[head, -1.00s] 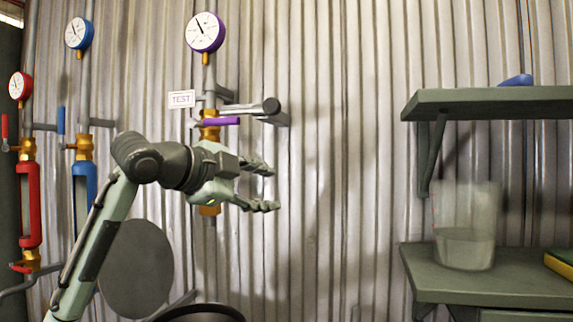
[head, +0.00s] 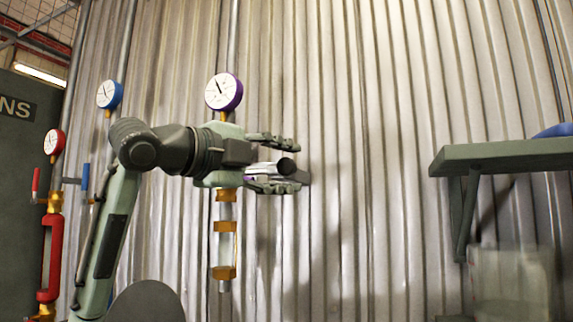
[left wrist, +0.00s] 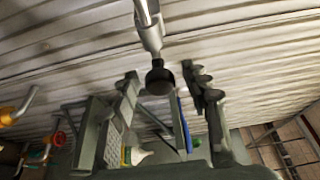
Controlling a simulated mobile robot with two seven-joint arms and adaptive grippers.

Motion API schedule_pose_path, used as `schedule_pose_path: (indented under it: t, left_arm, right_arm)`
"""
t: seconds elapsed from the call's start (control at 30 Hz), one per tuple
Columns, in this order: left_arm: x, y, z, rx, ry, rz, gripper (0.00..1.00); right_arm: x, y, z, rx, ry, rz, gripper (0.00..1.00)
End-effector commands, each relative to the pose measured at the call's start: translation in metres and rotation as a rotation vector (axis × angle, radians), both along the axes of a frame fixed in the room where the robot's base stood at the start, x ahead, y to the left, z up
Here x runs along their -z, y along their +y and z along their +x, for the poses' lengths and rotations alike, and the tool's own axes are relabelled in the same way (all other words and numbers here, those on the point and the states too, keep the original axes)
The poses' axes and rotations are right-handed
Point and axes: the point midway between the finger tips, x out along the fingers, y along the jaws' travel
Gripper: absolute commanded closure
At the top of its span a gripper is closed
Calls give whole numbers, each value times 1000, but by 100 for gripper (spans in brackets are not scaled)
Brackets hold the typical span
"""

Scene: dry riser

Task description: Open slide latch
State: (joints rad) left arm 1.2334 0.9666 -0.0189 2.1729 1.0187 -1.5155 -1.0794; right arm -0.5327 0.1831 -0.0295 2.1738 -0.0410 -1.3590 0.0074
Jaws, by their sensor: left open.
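A short metal bar with a dark round end (head: 287,167) sticks out beside the pipe under the purple gauge; it looks like the slide latch, though its body is mostly hidden. My left gripper (head: 296,165) is open, one finger above the bar and one below it in the head view. In the left wrist view the dark end (left wrist: 159,80) lies between the spread fingers of my left gripper (left wrist: 160,88), with no clear contact. A sliver of purple shows behind the lower finger. My right gripper is in neither view.
Gauges with purple (head: 223,92), blue (head: 109,94) and red (head: 54,142) rims stand on pipes along the corrugated wall (head: 370,120). A green shelf (head: 500,155) juts out at right, with a clear container (head: 510,285) below. The wall between is clear.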

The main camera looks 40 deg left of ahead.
Motion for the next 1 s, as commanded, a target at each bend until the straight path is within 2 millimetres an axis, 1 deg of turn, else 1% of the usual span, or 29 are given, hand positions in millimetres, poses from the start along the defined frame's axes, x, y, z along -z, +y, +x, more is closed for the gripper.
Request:
schedule_pose_path:
  t: [0.1, 0.27, 0.3, 0.67, 1.0]
  left_arm:
    - [0, -1, 4, 0, 0, 0, 54]
    - [0, 0, 3, -1, -1, 0, 54]
    - [0, 0, 3, -1, 0, 0, 55]
    - [0, 0, 3, -1, 0, -1, 100]
    - [0, 0, 3, -1, 0, 0, 100]
  right_arm:
    - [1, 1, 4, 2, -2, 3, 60]
    - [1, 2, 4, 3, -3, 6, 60]
    - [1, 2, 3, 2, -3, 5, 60]
    - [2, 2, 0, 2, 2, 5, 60]
    - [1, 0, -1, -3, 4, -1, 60]
